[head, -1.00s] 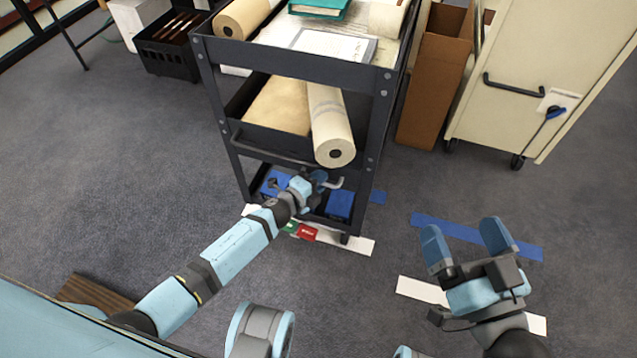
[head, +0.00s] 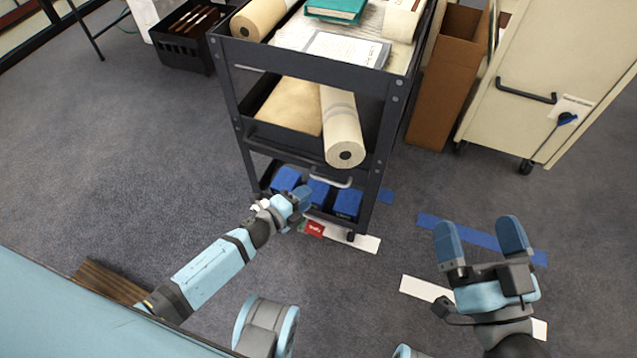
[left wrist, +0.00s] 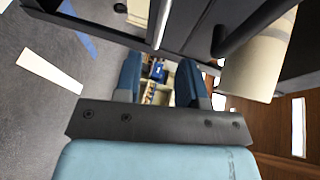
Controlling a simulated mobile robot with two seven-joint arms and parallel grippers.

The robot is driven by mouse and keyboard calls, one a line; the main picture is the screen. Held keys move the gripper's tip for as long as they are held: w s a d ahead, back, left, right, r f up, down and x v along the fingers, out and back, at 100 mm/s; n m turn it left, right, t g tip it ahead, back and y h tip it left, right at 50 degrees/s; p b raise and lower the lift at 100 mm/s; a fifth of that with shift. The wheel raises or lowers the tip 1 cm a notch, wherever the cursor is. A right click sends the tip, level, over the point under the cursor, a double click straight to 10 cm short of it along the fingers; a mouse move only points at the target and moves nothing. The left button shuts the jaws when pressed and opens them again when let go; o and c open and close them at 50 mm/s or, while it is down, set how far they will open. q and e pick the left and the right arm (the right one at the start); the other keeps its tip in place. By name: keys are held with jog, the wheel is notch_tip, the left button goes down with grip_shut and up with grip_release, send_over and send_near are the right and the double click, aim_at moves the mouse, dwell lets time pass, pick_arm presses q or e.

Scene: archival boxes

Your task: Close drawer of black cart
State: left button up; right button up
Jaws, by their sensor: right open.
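The black cart (head: 385,110) stands at the upper middle of the head view. Its middle level, the drawer (head: 275,143), holds a tan packet and a cream roll (head: 343,130). A pale handle (head: 330,180) shows below the roll. I cannot tell how far the drawer stands out. My left gripper (head: 301,199) is at the lower front of the cart, below and left of the handle and apart from it. In the left wrist view its fingers (left wrist: 160,75) are apart, with nothing held. My right gripper (head: 481,240) is open and empty above the floor at right.
Blue boxes (head: 347,203) sit on the cart's bottom shelf. A brown box (head: 440,95) and a cream cabinet on casters (head: 540,75) stand to the right. A black crate (head: 187,45) is behind left.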

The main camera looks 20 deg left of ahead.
pick_arm(q)
jog(key=v, duration=0.4)
pick_arm(e)
jog(key=shift+w+d+f+g+h, duration=0.1)
jog(key=shift+d+f+g+h, duration=0.15)
jog(key=shift+f, duration=0.3)
